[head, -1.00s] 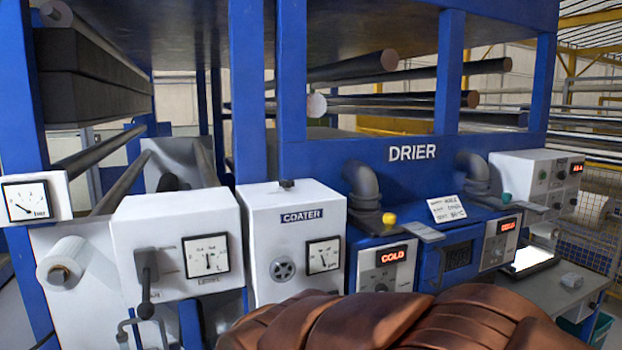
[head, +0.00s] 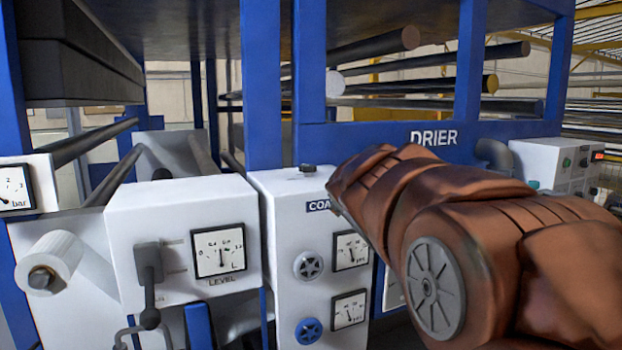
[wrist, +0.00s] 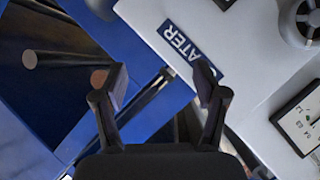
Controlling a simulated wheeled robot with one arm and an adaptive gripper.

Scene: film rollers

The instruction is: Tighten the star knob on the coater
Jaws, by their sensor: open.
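The white coater box (head: 283,235) stands left of the middle in the head view, its label partly hidden by my brown arm. Its front carries a grey round lobed knob (head: 308,266) and, below it, a blue one (head: 308,331). I cannot tell which is the star knob. In the wrist view the grey knob (wrist: 299,20) is at the top right, cut by the edge. My gripper (wrist: 158,82) is open and empty there, near the coater's label (wrist: 190,45) and edge, apart from the knob. The head view does not show the gripper.
Two gauges (head: 350,250) sit right of the knobs. The white level box (head: 185,240) with a black lever (head: 149,285) juts out left of the coater. Blue frame posts (head: 261,85) rise behind. The drier (head: 434,138) is mostly behind my arm.

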